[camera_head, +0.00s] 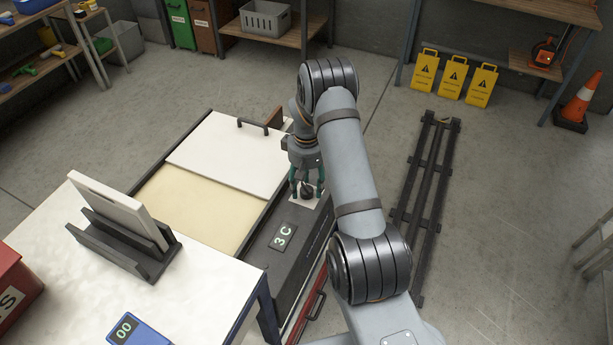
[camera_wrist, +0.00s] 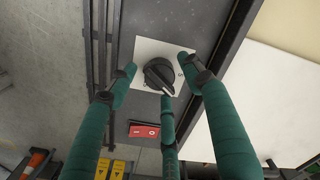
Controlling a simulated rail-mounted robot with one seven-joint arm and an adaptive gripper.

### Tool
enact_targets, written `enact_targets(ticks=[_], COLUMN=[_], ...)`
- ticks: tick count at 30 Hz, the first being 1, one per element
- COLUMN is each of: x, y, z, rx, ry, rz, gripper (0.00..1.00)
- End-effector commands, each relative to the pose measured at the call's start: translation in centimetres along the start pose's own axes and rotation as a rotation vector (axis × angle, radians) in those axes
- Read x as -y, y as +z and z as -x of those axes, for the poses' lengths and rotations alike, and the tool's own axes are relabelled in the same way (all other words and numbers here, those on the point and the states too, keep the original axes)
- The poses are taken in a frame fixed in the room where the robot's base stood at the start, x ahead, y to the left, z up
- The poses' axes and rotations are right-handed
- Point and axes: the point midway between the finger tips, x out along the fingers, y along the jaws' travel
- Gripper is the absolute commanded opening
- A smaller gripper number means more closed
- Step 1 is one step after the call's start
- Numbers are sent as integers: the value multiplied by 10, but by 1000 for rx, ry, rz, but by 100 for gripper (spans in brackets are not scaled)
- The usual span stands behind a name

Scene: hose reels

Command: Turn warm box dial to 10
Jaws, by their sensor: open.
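The warm box (camera_head: 161,206) has a white lid, a pale inside and a dark control panel on its right side. The panel's display (camera_head: 283,236) reads "3 C". The black dial (camera_wrist: 159,74) sits on a white square plate (camera_wrist: 147,50); its pointer faces lower right in the wrist view. In the head view, the dial (camera_head: 306,190) is partly hidden by my fingers. My gripper (camera_head: 306,186) is open above the panel, with its green fingers spread around the dial. The lower finger's tip is close to the pointer; I cannot tell whether it touches.
A red rocker switch (camera_wrist: 144,130) lies beside the dial plate. A white table (camera_head: 190,290) with a dark stand (camera_head: 125,240) and a blue "00" device (camera_head: 137,330) stands at front left. A dark rail (camera_head: 425,215) runs along the floor at right.

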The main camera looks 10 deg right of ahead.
Motion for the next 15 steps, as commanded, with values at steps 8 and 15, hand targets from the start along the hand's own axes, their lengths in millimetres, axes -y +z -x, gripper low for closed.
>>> enact_targets(ticks=[8,15], x=[-1,-1], y=[-2,-1], z=[54,98], rx=[-6,-5], ry=[3,2], rz=[1,0], gripper=[50,50])
